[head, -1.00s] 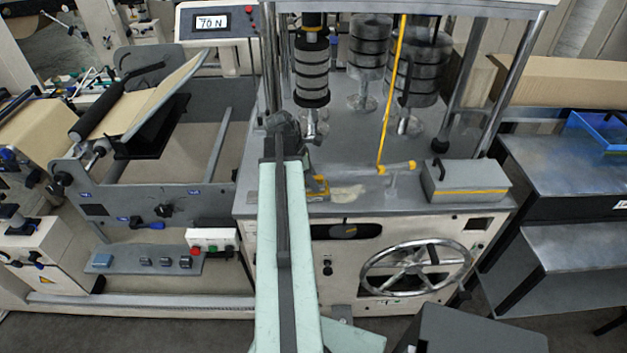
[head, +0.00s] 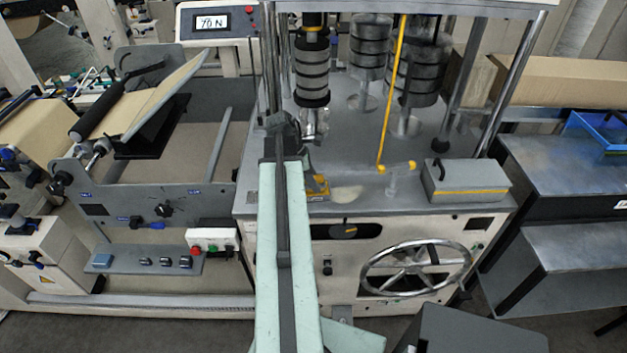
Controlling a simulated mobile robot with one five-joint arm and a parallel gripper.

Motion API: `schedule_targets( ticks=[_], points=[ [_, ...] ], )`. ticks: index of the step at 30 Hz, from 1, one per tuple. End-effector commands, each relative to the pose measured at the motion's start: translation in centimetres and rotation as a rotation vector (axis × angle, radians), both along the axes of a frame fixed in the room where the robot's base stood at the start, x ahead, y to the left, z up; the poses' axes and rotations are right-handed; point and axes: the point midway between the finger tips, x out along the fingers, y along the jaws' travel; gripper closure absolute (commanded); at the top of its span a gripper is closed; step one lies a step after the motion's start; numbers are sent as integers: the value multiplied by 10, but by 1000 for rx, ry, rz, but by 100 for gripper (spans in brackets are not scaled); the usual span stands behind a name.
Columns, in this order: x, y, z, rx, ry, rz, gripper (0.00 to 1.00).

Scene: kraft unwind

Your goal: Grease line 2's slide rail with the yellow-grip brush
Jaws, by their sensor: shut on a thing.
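My gripper (head: 283,130) is at the end of my pale green arm, over the left part of the grey machine deck (head: 370,207). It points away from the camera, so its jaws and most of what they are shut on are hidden. A small yellow and dark piece (head: 318,188) shows just right of my arm at the deck's front; I cannot tell whether it is part of a brush. A pale patch (head: 347,194) lies beside it. I cannot clearly make out the yellow-grip brush or the slide rail of line 2.
Dark ringed cylinders (head: 312,70) stand at the deck's back. A yellow rod (head: 392,90) slants down to the deck. A grey box with a yellow stripe (head: 466,181) sits at the right. A handwheel (head: 415,268) is on the front. A display (head: 214,21) reads 70 N.

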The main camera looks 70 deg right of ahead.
Motion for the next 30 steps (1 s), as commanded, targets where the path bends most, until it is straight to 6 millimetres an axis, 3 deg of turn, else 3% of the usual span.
schedule_targets(
  ticks=[24,30],
  points=[
    [0,0,69,2,-1,0,93],
    [0,0,70,1,-1,-1,93]
  ],
)
